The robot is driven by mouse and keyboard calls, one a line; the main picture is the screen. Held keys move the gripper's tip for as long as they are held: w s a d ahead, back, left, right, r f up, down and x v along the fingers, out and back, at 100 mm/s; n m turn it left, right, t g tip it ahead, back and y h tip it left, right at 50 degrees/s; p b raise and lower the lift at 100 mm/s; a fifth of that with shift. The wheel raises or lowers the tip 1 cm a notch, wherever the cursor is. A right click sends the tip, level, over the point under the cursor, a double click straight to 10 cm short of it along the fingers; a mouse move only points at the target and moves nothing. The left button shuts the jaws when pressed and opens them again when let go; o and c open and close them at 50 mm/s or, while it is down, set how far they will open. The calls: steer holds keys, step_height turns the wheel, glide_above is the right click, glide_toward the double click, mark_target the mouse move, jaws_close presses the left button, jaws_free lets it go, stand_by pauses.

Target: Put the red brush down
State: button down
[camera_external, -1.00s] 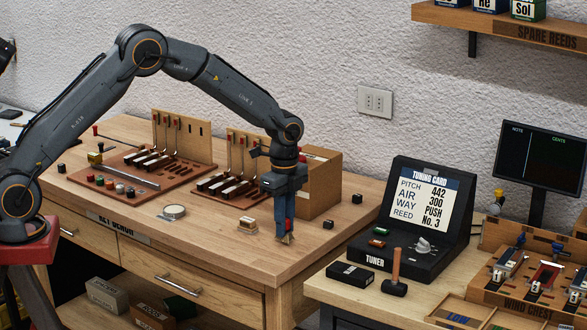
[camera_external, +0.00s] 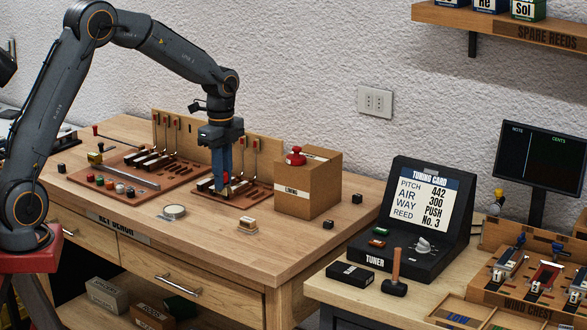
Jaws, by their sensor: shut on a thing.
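My gripper (camera_external: 223,188) points straight down over the right-hand wooden key rack (camera_external: 206,188) on the long bench. Its blue fingers are closed on the red brush (camera_external: 226,178), of which only a small red part shows between the fingertips. The fingers hide most of it. Its lower end is close to the rack's base, and I cannot tell whether it touches.
A cardboard box (camera_external: 307,190) with a red knob on top (camera_external: 296,156) stands just right of my gripper. The bench front is mostly clear.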

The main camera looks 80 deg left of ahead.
steer(key=s+f, duration=0.1)
steer(key=s, duration=0.1)
steer(key=s+a+f+p, duration=0.1)
steer(key=s+f, duration=0.1)
steer(key=s+a+f, duration=0.1)
steer(key=s+f, duration=0.1)
steer(key=shift+a+f, duration=0.1)
steer(key=shift+a, duration=0.05)
steer(key=shift+f+p, duration=0.65)
steer(key=shift+f, duration=1.8)
steer(key=shift+f, duration=0.15)
steer(key=c, duration=1.7)
jaws_free()
step_height(320, 180, up, 12)
steer(key=b, duration=0.2)
steer(key=shift+r+b, duration=0.2)
steer(key=shift+b, duration=0.2)
